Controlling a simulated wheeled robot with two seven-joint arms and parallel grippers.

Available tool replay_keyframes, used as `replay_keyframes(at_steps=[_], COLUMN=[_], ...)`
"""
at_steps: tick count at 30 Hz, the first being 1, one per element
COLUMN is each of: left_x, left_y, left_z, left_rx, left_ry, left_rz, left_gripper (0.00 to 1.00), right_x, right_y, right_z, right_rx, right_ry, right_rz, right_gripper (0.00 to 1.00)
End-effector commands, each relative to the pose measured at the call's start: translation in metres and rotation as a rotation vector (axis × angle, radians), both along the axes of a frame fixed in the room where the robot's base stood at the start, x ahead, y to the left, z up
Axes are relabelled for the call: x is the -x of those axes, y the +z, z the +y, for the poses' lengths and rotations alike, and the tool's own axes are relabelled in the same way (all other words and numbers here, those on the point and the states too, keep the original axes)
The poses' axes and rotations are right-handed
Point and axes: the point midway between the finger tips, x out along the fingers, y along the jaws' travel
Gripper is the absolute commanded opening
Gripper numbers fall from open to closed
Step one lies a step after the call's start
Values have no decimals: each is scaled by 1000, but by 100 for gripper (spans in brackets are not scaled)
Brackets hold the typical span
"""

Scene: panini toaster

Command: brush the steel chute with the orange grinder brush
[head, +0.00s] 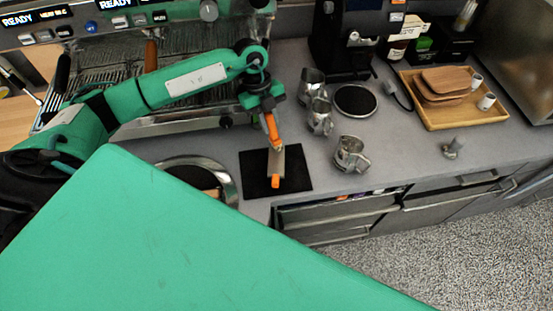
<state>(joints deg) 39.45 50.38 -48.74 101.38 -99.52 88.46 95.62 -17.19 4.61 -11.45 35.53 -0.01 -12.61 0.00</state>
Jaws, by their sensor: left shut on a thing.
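The orange grinder brush (271,128) is in my left gripper (268,112), which is shut on it above a black mat (297,178). The brush points down, slightly tilted. Just below it a narrow greyish strip (278,160) with an orange end (276,182) shows over the mat. I cannot tell whether this strip is part of the brush or the steel chute, nor whether anything touches. No other steel chute can be made out clearly. My right gripper is not in view.
Several steel jugs (320,115) stand right of the mat, near a round black disc (355,100). A black grinder (345,40) stands behind. A wooden tray (440,117) holds boards and cups. A round steel-rimmed thing (232,185) is left of the mat.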

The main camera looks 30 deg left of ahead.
Motion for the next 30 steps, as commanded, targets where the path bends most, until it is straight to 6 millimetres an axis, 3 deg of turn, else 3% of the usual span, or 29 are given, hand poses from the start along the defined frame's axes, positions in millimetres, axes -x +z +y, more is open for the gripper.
replay_keyframes(at_steps=[7,18,30], left_x=[0,0,0], left_y=[7,49,51], left_z=[0,0,-2], left_rx=[1,0,1], left_ry=[0,-1,-15], left_rz=[-1,-2,-1], left_gripper=[0,0,0], right_x=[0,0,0], right_y=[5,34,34], right_z=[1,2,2], right_rx=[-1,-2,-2], right_ry=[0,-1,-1], right_rz=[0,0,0], right_gripper=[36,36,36])
